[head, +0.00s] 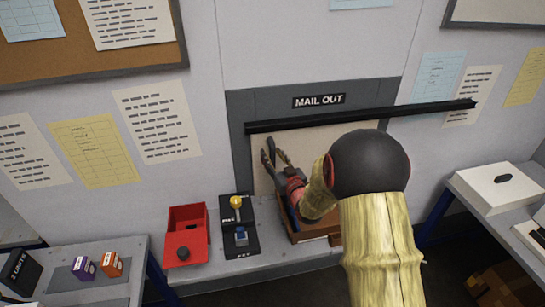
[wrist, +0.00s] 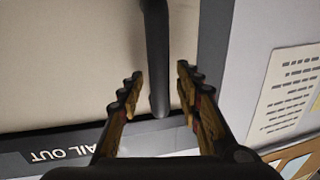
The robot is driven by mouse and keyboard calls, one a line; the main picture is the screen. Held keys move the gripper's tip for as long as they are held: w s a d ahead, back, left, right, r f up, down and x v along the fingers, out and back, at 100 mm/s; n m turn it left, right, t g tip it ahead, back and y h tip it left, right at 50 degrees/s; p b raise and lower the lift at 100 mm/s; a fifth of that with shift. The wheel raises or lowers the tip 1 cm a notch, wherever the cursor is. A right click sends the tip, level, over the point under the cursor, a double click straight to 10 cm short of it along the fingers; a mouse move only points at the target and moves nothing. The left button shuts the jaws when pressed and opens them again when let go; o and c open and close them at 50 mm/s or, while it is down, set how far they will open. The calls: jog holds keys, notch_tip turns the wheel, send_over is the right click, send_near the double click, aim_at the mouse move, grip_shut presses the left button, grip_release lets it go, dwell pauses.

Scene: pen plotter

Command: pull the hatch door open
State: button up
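The hatch door (head: 305,143) is a beige panel under the MAIL OUT sign (head: 319,100), hung below a long black rail (head: 360,115). It covers the visible opening; my arm hides its lower right part. The wrist view, which is upside down, shows the door (wrist: 70,60) with a black upright bar handle (wrist: 156,60) near its side edge. My gripper (wrist: 159,90) is open, one finger on each side of the handle, with gaps showing. In the head view my gripper (head: 272,158) is at the door's left side, and the handle is hard to make out there.
On the ledge left of the hatch stand an open red box (head: 188,240) and a black control box (head: 238,240) with a yellow knob. A brown wooden tray (head: 310,232) sits below my gripper. Side tables stand left and right.

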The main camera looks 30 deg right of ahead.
jog(key=shift+c, duration=0.2)
jog(key=c, duration=0.7)
grip_shut()
